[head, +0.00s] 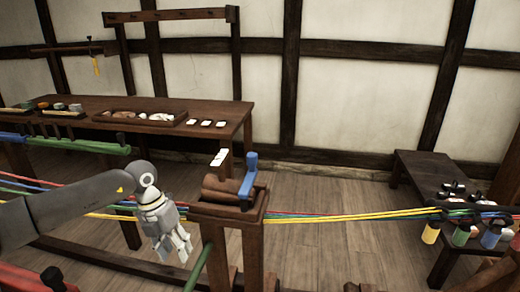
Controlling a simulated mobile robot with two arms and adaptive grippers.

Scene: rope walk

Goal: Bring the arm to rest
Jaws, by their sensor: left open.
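My left arm (75,200) comes in from the left and reaches toward the middle of the head view. My left gripper (173,245) hangs at its end with the fingers pointing down. It is open, with nothing seen between its fingers. It is just left of a wooden post (232,225), in front of the colored strands. My right gripper does not show.
Colored strands (340,216) run across to spools (462,235) at the right. The post carries a blue handle (249,175). A wooden table (225,117) with trays stands behind. A dark bench (415,172) is at the right. Open floor (330,185) lies between.

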